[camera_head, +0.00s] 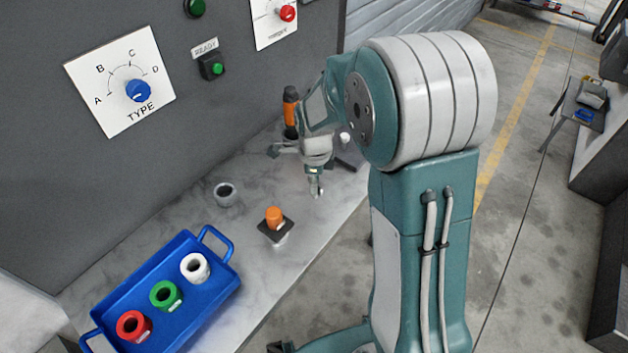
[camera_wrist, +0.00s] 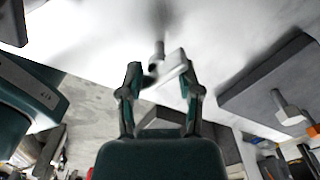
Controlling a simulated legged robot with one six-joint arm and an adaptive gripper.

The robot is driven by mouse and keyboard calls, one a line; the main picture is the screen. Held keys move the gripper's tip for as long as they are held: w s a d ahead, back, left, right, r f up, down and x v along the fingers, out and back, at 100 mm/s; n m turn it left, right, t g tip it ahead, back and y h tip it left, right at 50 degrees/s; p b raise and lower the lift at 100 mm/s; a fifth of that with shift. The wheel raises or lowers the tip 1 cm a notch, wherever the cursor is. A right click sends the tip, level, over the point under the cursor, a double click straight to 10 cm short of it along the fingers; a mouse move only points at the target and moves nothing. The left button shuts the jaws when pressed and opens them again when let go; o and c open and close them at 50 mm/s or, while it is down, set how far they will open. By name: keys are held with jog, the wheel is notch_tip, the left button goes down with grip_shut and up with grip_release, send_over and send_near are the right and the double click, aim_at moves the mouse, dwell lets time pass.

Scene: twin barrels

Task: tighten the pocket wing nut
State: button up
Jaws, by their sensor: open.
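My gripper (camera_head: 316,190) points down over the pale bench, right of the orange knob. In the wrist view its two fingers (camera_wrist: 160,78) are apart. A small grey post with a pale, blurred piece (camera_wrist: 172,67) shows between and just beyond the fingertips; it may be the wing nut, but its shape is unclear. I cannot tell whether a finger touches it. In the head view my gripper and arm hide whatever is under the fingertips.
An orange knob (camera_head: 273,216) stands on a dark square plate, with a grey ring (camera_head: 225,194) to its left. A blue tray (camera_head: 215,291) holds red, green and white rings. An orange-black cylinder (camera_head: 290,107) stands by the wall panel. The bench's right edge is close.

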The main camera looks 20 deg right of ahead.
jog(key=n, duration=0.5)
jog(key=shift+r, duration=3.5)
